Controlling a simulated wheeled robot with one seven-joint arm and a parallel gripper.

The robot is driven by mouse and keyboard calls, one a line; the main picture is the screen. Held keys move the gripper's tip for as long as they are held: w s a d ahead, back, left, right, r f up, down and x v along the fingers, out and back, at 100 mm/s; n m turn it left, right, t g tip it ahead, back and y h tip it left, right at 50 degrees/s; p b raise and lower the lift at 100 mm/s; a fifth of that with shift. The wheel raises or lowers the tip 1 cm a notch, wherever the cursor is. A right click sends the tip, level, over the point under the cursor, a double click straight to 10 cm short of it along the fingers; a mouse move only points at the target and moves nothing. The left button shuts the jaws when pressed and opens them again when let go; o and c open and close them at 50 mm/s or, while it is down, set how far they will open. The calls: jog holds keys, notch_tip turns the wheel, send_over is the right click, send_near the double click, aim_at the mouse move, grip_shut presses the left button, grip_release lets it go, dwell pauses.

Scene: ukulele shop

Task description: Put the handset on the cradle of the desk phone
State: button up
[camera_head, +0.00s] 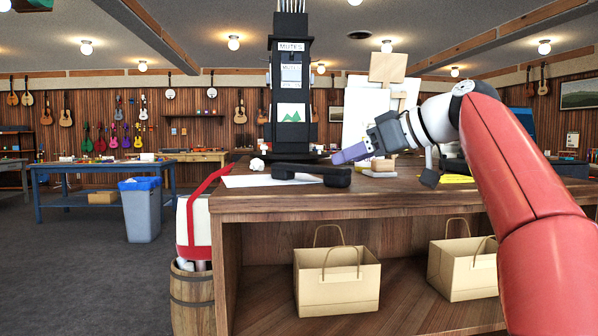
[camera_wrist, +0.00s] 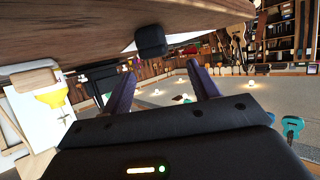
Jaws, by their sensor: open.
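The black handset (camera_head: 310,174) lies on the wooden counter near its front edge, its left part over a white sheet. In the wrist view a black block (camera_wrist: 151,40) at the counter surface looks like one end of it. My gripper (camera_head: 336,158), with purple fingers, is above the counter, just right of and behind the handset as seen in the head view. In the wrist view its fingers (camera_wrist: 161,68) stand apart with nothing between them. I cannot make out the desk phone's cradle for certain; a dark item (camera_head: 453,165) is partly hidden behind my arm.
A tall black mutes rack (camera_head: 290,90) stands at the back of the counter (camera_head: 400,200). A wooden easel with white sheets (camera_head: 362,118) and a yellow pad (camera_head: 456,179) are farther right. Paper bags (camera_head: 336,282) sit on the shelf below. A barrel (camera_head: 192,300) stands left.

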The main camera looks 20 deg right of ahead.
aim_at(327, 167)
jog(key=shift+w+a+f, duration=0.2)
jog(key=shift+w+a, duration=0.05)
jog(key=shift+w, duration=0.4)
jog(key=p+x, duration=0.1)
jog(key=x, duration=0.5)
jog(key=shift+w+f, duration=0.2)
jog(key=shift+f, duration=0.1)
jog(key=c, duration=1.1)
jog(key=shift+a+r+p, duration=0.1)
jog(key=shift+p, duration=0.2)
jog(key=shift+c, duration=0.8)
